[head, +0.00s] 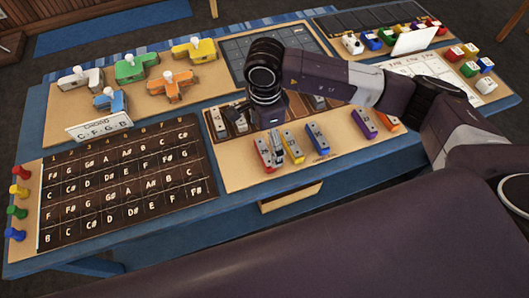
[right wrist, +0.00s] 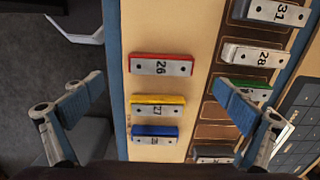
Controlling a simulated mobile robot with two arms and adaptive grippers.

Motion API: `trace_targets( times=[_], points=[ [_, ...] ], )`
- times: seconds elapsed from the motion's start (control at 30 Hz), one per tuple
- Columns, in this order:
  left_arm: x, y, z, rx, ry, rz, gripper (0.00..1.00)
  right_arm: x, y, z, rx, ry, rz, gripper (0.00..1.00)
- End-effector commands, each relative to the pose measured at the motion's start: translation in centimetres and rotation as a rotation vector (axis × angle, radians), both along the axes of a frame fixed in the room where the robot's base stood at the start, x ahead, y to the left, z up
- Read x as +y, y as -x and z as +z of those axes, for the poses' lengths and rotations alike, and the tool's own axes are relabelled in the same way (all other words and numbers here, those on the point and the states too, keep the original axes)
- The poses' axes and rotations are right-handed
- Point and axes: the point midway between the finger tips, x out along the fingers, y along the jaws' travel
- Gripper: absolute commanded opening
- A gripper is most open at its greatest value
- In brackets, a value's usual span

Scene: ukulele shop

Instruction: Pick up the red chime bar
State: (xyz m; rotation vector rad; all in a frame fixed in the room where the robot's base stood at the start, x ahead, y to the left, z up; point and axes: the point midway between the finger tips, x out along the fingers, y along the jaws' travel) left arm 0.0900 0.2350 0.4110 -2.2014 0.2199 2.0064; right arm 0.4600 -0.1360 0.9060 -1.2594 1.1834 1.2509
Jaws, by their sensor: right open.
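The red chime bar (right wrist: 160,65), marked 26, lies flat on the tan board in the right wrist view. In the head view the red chime bar (head: 263,151) is at the left end of a row of loose bars. My left gripper is not in view.
A yellow bar (right wrist: 157,107) and a blue bar (right wrist: 155,132) lie beside the red one. Brown slots with silver bars (right wrist: 255,55) are to the right. Purple (head: 363,123) and orange (head: 386,117) bars lie right.

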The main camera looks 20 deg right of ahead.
Motion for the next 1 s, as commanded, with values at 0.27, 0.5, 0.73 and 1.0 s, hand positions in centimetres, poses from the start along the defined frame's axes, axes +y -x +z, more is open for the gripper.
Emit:
trace_targets(
  times=[0.27, 0.5, 0.73, 1.0],
  points=[
    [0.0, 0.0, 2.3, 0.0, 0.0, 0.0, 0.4, 0.1, 0.0, -3.2, 0.007, -0.003, -0.001, 0.99],
    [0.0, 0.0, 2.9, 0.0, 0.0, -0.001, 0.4, 0.2, -0.2, -6.1, 0.001, -0.006, 0.0, 0.99],
    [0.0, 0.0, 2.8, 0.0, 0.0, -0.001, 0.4, 0.2, -0.2, -6.3, 0.0, -0.006, 0.001, 0.99],
    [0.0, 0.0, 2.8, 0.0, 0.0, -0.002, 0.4, 0.2, -0.2, -6.2, 0.0, -0.006, 0.001, 0.69]
  ],
)
